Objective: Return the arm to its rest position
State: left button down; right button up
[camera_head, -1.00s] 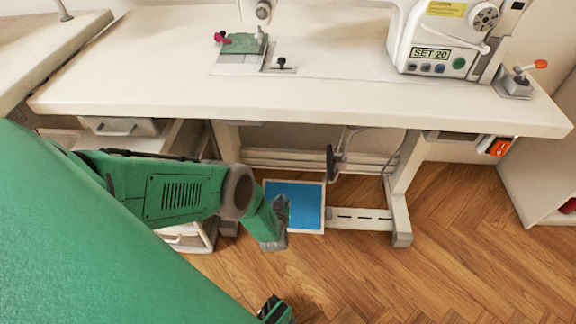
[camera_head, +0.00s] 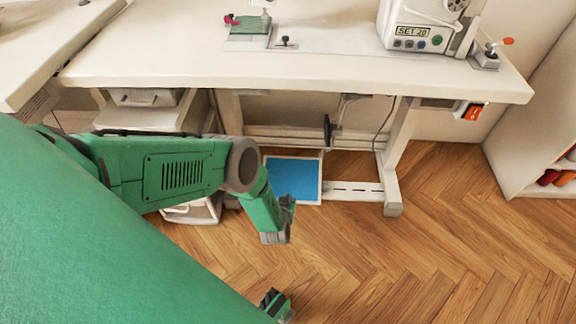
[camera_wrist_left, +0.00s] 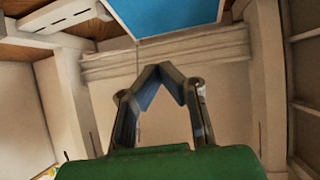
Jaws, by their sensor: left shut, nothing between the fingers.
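My left arm, green with grey joints, comes in from the left in the head view and bends downward in front of the sewing table. Its gripper (camera_head: 289,205) is small and partly hidden behind the forearm there. In the left wrist view the two dark fingers of the gripper (camera_wrist_left: 160,72) meet at their tips, shut, with nothing between them. The gripper is in free space, apart from the table and the pedal.
A shelf (camera_head: 535,140) stands at right. The wooden floor (camera_head: 430,240) is clear.

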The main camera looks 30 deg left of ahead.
pick_arm(q)
jog(key=s+d+r+m+g+h+p, duration=0.45)
jog(key=s+d+r, duration=0.4)
jog(key=r, duration=0.35)
jog(key=s+a+r+g+p, duration=0.2)
jog(key=s+r, duration=0.8)
jog(key=s+a+r+g+p, duration=0.3)
jog(key=s+r, duration=0.8)
jog(key=shift+s+r+m, duration=0.15)
jog(key=shift+r+m, duration=0.15)
jog(key=shift+m, duration=0.15)
jog(key=shift+g, duration=0.25)
